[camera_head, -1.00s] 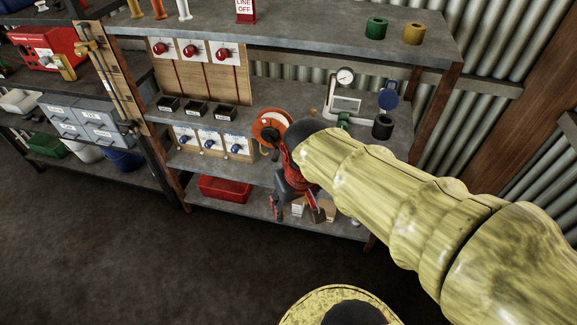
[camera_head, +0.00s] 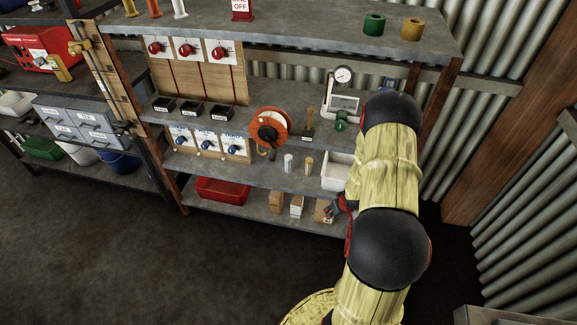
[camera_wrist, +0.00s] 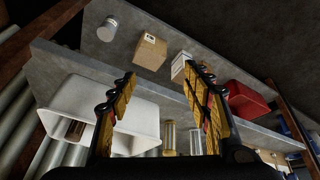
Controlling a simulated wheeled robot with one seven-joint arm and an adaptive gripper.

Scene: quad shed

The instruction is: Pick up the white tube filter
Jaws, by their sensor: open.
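A short whitish cylinder (camera_head: 288,163), which looks like the white tube filter, stands upright on the middle shelf (camera_head: 230,171). A tan-topped cylinder (camera_head: 309,165) stands just right of it. In the wrist view, which is turned over, the whitish cylinder (camera_wrist: 195,141) shows partly behind a finger, beside the tan one. Another round pale grey-white thing (camera_wrist: 107,29) is on the lower shelf in that view; I cannot tell what it is. My gripper (camera_wrist: 160,69) is open and empty, near the shelf front at the white bin, apart from the cylinders. My arm hides part of it in the head view (camera_head: 331,212).
A white bin (camera_head: 335,171) stands right of the cylinders, close to my arm. Small boxes (camera_head: 276,202) and a red bin (camera_head: 222,189) are on the lower shelf. The floor in front is clear.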

